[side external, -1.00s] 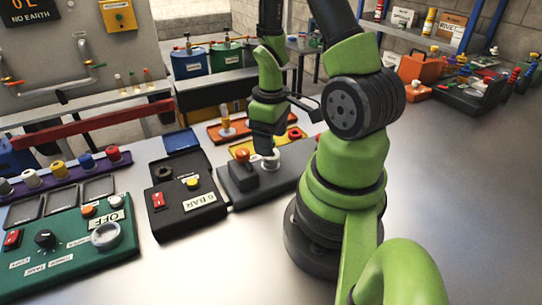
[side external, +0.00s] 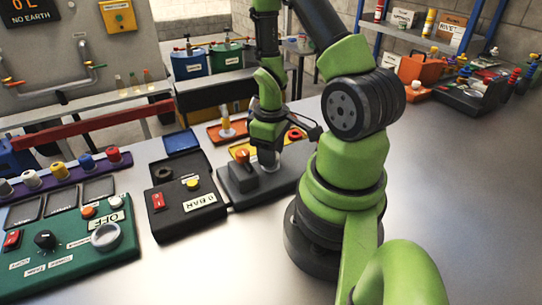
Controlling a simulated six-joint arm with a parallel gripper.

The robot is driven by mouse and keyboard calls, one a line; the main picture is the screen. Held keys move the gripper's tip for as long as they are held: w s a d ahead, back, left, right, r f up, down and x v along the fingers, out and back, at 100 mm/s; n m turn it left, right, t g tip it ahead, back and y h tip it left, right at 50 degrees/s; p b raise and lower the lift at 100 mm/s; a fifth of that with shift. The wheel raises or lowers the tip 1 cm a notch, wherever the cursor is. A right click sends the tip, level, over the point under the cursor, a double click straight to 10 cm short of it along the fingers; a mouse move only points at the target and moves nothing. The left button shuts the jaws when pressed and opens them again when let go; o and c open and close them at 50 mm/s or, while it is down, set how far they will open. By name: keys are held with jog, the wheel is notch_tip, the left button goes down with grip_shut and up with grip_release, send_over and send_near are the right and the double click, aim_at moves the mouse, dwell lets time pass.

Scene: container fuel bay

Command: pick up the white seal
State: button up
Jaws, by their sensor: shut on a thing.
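The white seal (side external: 266,157) is a small pale piece at the dark grey block with the orange knob, right of that knob. My gripper (side external: 267,148) points straight down over it and is shut on it. The jaws and my wrist hide the top of the seal. Its lower part shows just below the jaws, close to the block's surface. I cannot tell whether it still touches the block.
The orange knob (side external: 242,156) stands close left of my gripper. A yellow tray and an orange tray (side external: 213,131) lie behind.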

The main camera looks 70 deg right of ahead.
notch_tip(320, 180, up, 10)
jog(key=w+a+r+n, duration=0.1)
jog(key=w+a+r, duration=0.2)
jog(key=w+a, duration=0.95)
jog(key=s+d+f+m, duration=0.1)
jog(key=s+d+f, duration=0.2)
jog(key=s+d, duration=0.9)
jog(key=shift+s+d, duration=0.3)
jog(key=shift+f, duration=4.8)
